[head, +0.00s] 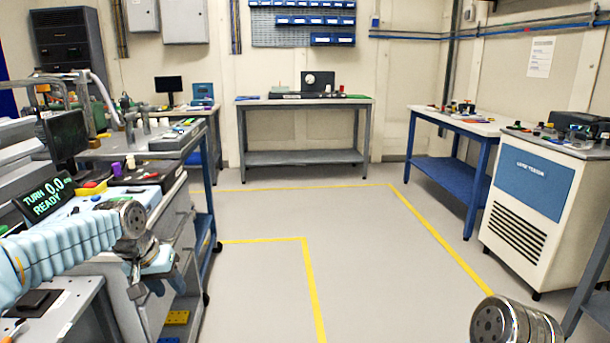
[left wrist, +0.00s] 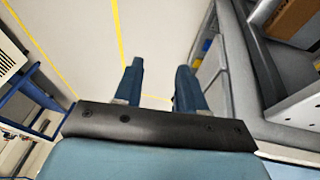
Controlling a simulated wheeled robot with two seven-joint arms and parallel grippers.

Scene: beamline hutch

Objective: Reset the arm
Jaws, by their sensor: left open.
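My left arm, in a light blue sleeve, comes in from the left in the head view. Its gripper (head: 148,288) hangs down beside the front of the left workbench. In the left wrist view the two blue fingers of the left gripper (left wrist: 160,80) stand apart with nothing between them. Pale floor shows beyond them. A metal joint of my right arm shows at the bottom right of the head view; the right gripper is out of the picture.
The left bench carries a display reading "TURN 0.0 READY" (head: 47,198). A grey table (head: 304,102) stands at the back. A blue-framed table (head: 447,117) and a white cabinet (head: 531,200) stand right. The yellow-lined floor (head: 350,250) is clear.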

